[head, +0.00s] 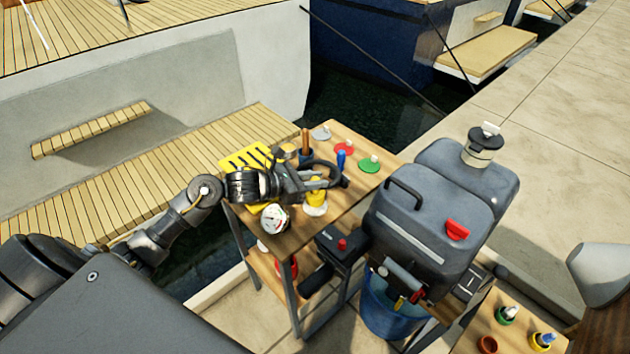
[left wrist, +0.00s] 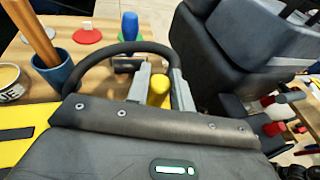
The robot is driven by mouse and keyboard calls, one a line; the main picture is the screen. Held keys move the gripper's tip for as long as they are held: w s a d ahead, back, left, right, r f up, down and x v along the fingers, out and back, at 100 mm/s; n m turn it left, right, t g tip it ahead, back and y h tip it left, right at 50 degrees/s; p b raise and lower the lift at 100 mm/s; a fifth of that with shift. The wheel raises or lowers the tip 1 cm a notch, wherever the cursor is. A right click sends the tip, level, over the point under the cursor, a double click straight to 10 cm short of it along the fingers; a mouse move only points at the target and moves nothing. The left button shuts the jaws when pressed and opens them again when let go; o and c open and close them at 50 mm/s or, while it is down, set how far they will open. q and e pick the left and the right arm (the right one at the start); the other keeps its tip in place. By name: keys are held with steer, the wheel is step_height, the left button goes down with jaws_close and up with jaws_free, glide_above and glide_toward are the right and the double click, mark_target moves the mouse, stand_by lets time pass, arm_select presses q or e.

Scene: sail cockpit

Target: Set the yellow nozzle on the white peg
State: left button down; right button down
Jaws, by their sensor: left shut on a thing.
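My left gripper (head: 318,183) is shut on the yellow nozzle (head: 316,196), above the wooden table top. A white round base (head: 315,210) shows directly below the nozzle. The white peg itself is hidden there, and I cannot tell whether the nozzle is around it or just above it. In the left wrist view the yellow nozzle (left wrist: 158,91) is upright between the two fingers (left wrist: 162,88). My right gripper is not in view.
Red (head: 344,149), green (head: 369,165) and grey (head: 321,134) disc bases with pegs stand at the back of the table. A blue cup (left wrist: 55,72) holds a wooden handle. A gauge (head: 274,218) sits nearby. The grey outboard motor (head: 425,215) stands close on the right.

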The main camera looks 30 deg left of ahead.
arm_select(q)
steer(key=shift+b, duration=0.45)
stand_by(0.8)
steer(key=shift+f+b, duration=0.9)
steer(key=shift+b, duration=0.1)
steer(key=c, duration=1.5)
jaws_free()
steer(key=shift+r, duration=0.1)
steer(key=shift+v, duration=5.55)
steer(key=shift+d, duration=0.1)
